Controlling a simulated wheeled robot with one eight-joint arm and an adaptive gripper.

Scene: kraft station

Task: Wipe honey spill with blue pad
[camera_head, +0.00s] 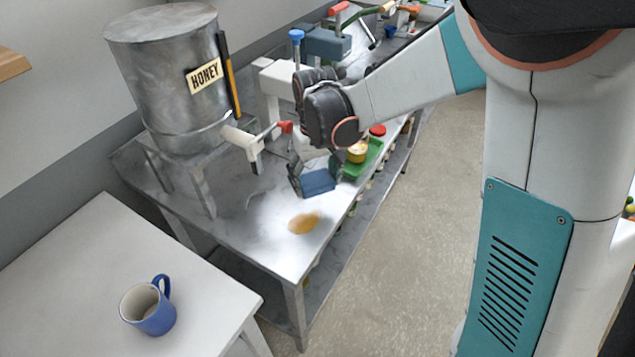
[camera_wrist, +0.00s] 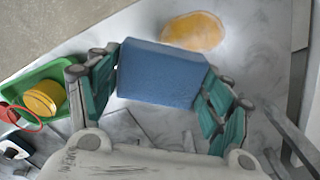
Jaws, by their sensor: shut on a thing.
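The blue pad (camera_head: 318,182) is a block held between the fingers of my gripper (camera_head: 315,180) above the metal table. In the wrist view the blue pad (camera_wrist: 162,73) fills the space between the teal finger pads of my gripper (camera_wrist: 160,85), which are shut on it. The honey spill (camera_head: 304,223) is an amber oval patch on the metal table, in front of the pad and apart from it in the head view. The spill (camera_wrist: 193,31) shows just beyond the pad in the wrist view. The pad's exact height above the table is hard to tell.
A metal honey tank (camera_head: 172,75) with a tap (camera_head: 252,142) stands at the left of the metal table (camera_head: 245,228). A green tray (camera_head: 362,160) with a yellow-lidded jar (camera_head: 357,152) lies to the pad's right. A blue mug (camera_head: 150,308) stands on a white table.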

